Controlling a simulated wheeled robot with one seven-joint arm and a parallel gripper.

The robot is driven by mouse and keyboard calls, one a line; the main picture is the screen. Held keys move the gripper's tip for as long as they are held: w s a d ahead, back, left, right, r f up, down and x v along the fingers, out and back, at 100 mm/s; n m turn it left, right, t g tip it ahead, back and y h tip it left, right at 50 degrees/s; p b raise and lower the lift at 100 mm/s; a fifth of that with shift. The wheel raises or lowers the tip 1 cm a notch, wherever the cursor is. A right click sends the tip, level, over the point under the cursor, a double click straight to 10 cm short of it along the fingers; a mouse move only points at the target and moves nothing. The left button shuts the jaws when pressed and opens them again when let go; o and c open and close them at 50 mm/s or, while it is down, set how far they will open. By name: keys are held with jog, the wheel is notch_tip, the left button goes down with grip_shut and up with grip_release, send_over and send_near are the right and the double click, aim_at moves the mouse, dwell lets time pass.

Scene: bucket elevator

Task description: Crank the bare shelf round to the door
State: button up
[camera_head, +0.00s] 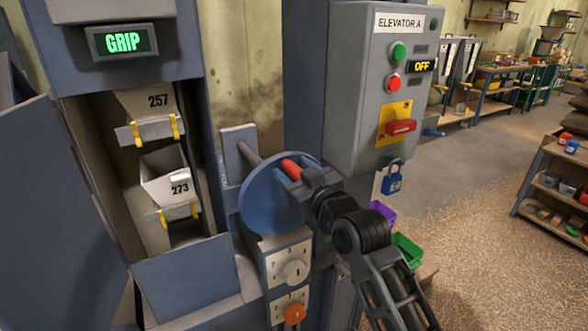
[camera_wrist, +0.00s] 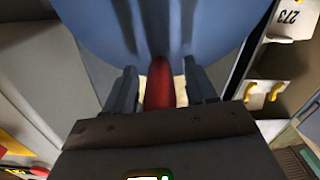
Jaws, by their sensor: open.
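The blue crank wheel (camera_head: 262,200) stands upright on a shaft beside the elevator door opening. Its red handle (camera_head: 291,169) sticks out toward my gripper (camera_head: 300,178). In the wrist view the red handle (camera_wrist: 160,86) lies between my two fingers (camera_wrist: 160,90), with a small gap showing on each side. The fingers are open around it. In the open doorway hang two buckets, one marked 257 (camera_head: 150,100) and, below it, one marked 273 (camera_head: 167,184), each on a shelf with yellow clips. No bare shelf shows in the doorway. A sign above reads GRIP (camera_head: 124,41).
The Elevator A control box (camera_head: 375,80) right of the wheel shows OFF, with a red switch (camera_head: 401,127) and a blue padlock (camera_head: 392,178) below. Dials (camera_head: 290,270) sit under the wheel. Shelving (camera_head: 555,185) stands at right; the floor between is mostly clear.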

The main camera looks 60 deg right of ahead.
jog(key=shift+w+d, duration=0.1)
jog(key=shift+w, duration=0.05)
jog(key=shift+c, duration=0.2)
grip_shut()
dwell(0.3)
